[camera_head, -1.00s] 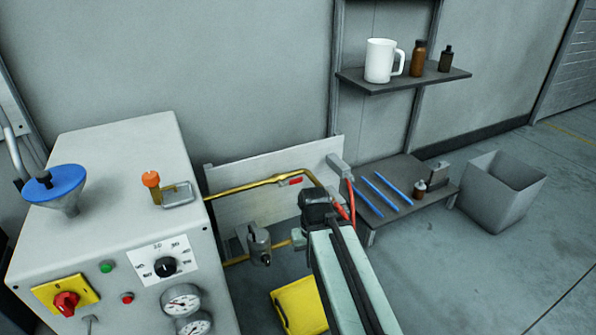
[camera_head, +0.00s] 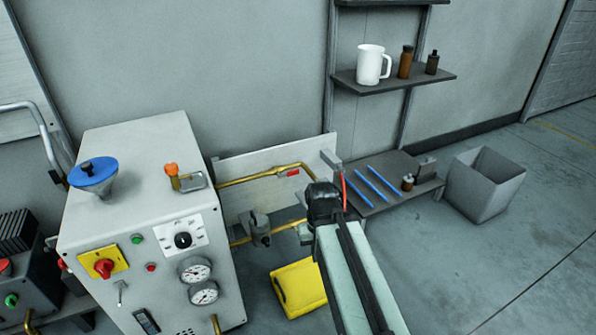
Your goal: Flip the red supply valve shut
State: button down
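The red valve handle (camera_head: 293,173) is a small red lever on the upper brass pipe (camera_head: 250,179), in front of a pale back panel (camera_head: 230,168). It lies roughly along the pipe. My gripper (camera_head: 344,190) is at the far end of my arm, to the right of the red handle and apart from it in the picture. The dark wrist hides most of it, and only a thin red strip shows beyond. Whether its fingers are open or shut cannot be seen.
A grey cabinet (camera_head: 150,215) with gauges and a red knob (camera_head: 104,267) stands left. A low bench (camera_head: 399,165) with blue rods is right of my wrist, beside a grey bin (camera_head: 486,184). A yellow object (camera_head: 299,288) lies on the floor. Open floor is at right.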

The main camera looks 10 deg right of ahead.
aim_at(293, 173)
jog(key=k, duration=1.2)
jog(key=z, duration=0.2)
jog(key=i, duration=2.3)
jog(key=u, duration=0.35)
